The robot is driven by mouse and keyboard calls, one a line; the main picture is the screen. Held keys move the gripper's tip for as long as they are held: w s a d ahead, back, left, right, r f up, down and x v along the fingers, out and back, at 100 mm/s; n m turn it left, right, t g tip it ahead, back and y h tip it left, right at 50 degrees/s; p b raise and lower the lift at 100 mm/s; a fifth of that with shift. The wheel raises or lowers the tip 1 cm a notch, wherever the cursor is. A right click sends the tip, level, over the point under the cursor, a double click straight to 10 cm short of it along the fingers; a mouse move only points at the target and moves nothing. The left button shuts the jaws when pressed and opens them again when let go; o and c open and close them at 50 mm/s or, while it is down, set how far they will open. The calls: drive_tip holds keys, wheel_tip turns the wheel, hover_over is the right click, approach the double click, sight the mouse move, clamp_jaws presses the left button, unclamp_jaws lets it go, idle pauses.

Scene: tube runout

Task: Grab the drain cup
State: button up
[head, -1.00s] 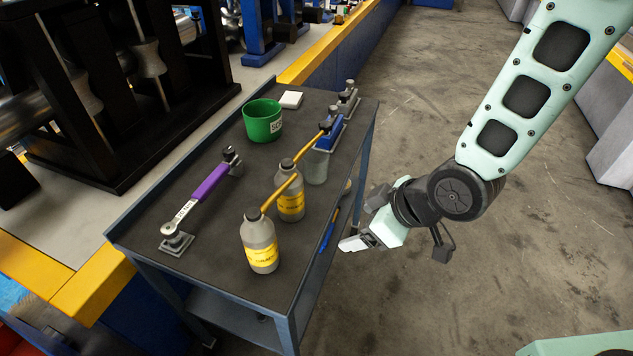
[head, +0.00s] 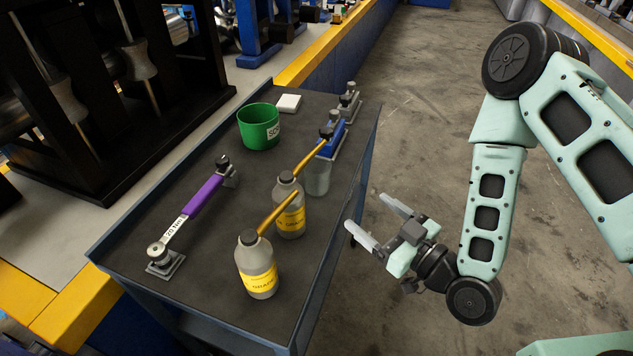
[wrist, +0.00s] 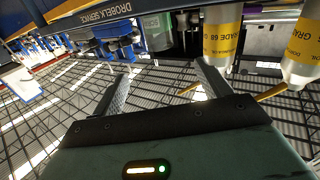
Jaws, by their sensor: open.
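A small grey translucent cup (head: 318,177) stands near the right edge of the cart top, just in front of a blue clamp-like device; it looks like the drain cup, though I read no label on it. A larger green cup (head: 258,128) with a white label stands farther back; a green labelled surface (wrist: 158,32) also shows in the wrist view. My gripper (head: 371,214) is open and empty, off the cart's right edge, fingers pointing toward the cart. In the wrist view its two fingers (wrist: 160,75) are spread with nothing between them.
Two grey bottles with yellow labels and amber spouts, the nearer one (head: 257,268) and the farther one (head: 290,210), stand left of the grey cup. A purple-handled wrench (head: 203,195) lies at left. The blue device (head: 329,142) stands behind the cup.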

sight(327, 178)
drive_tip(key=b+x, duration=0.7)
drive_tip(key=x, duration=0.2)
drive_tip(key=shift+w+a+r, duration=0.15)
drive_tip(key=shift+w+a, duration=0.1)
drive_tip(key=shift+a, duration=0.05)
drive_tip(key=shift+p+x, duration=0.55)
drive_tip(key=shift+x, duration=2.65)
drive_tip(key=shift+w+d, duration=0.15)
drive_tip(key=c, duration=1.1)
